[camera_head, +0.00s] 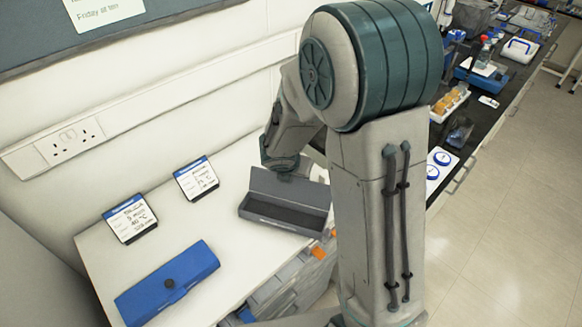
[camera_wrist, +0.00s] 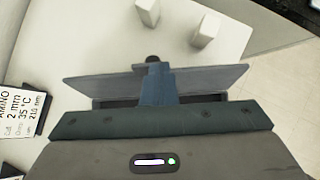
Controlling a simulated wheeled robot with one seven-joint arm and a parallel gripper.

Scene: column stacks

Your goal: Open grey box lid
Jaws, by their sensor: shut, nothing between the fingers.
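The grey box (camera_head: 283,217) sits on the white bench, and its long dark inside shows in the head view. Its lid (camera_head: 290,188) stands raised along the back edge. In the wrist view the lid (camera_wrist: 100,88) spans the middle, with a dark slot of the box below it and a small black knob (camera_wrist: 152,60) beyond. My gripper (camera_head: 284,172) is shut and empty at the lid's upper edge. Its narrow fingers (camera_wrist: 154,82) cover the lid's middle in the wrist view. Whether they touch the lid is unclear.
A closed blue box (camera_head: 190,272) with a black knob lies at front left. Two label cards (camera_head: 131,218) (camera_head: 197,179) stand near the wall. Drawers with orange parts (camera_head: 319,253) sit below the bench edge. A dark bench (camera_head: 478,105) at right is crowded.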

